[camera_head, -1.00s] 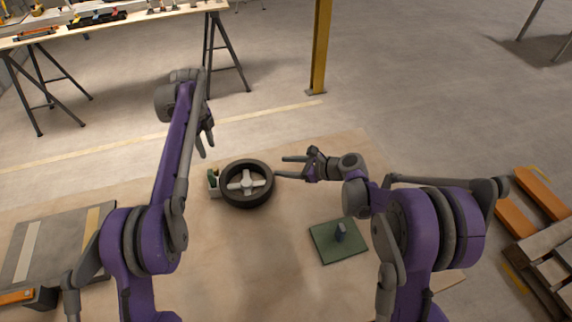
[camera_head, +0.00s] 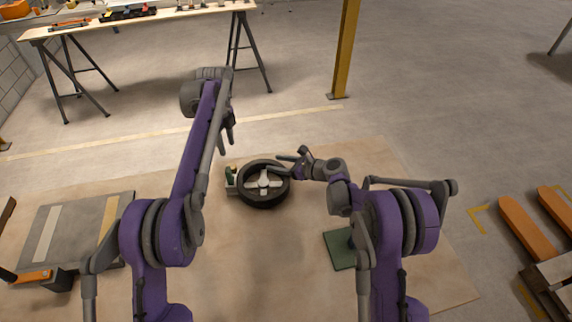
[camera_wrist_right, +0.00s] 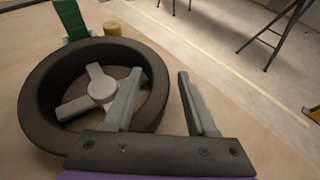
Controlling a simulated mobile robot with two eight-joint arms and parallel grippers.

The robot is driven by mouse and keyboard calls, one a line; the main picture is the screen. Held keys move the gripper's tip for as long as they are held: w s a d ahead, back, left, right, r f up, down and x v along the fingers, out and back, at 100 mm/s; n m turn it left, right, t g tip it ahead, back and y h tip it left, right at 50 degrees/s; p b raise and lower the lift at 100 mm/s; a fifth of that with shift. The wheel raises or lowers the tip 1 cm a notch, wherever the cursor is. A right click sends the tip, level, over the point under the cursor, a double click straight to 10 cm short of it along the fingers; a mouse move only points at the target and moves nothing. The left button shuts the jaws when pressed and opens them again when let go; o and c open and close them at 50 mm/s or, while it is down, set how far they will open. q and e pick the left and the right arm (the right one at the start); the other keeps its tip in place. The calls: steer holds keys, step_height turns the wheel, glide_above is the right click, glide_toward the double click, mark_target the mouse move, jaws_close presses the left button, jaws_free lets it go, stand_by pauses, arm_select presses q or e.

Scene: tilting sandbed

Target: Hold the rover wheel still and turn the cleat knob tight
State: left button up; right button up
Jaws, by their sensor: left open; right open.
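The rover wheel, a dark tyre (camera_head: 264,203) with a pale spoked hub (camera_head: 264,181), lies flat on the tan mat. In the right wrist view the tyre (camera_wrist_right: 45,133) and hub (camera_wrist_right: 92,92) fill the left side. A brass-coloured cylinder (camera_wrist_right: 112,29) stands at its far rim; I cannot tell whether this is the cleat knob. My right gripper (camera_head: 275,161) is open and empty at the wheel's right far edge. In the wrist view its jaws (camera_wrist_right: 159,74) overlap the tyre with one finger, the other outside; contact is unclear. My left gripper (camera_head: 230,130) is open, apart from the wheel, beyond its left side.
A pale block with a green part (camera_head: 232,179) stands against the wheel's left side. A green plate (camera_head: 338,252) lies right of centre, partly behind my right arm. A trestle table (camera_head: 160,17) and yellow post (camera_head: 344,50) stand at the back.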

steer(key=shift+w+a+f, duration=0.1)
steer(key=shift+a, duration=0.05)
steer(key=shift+c, duration=0.3)
jaws_close()
stand_by(1.1)
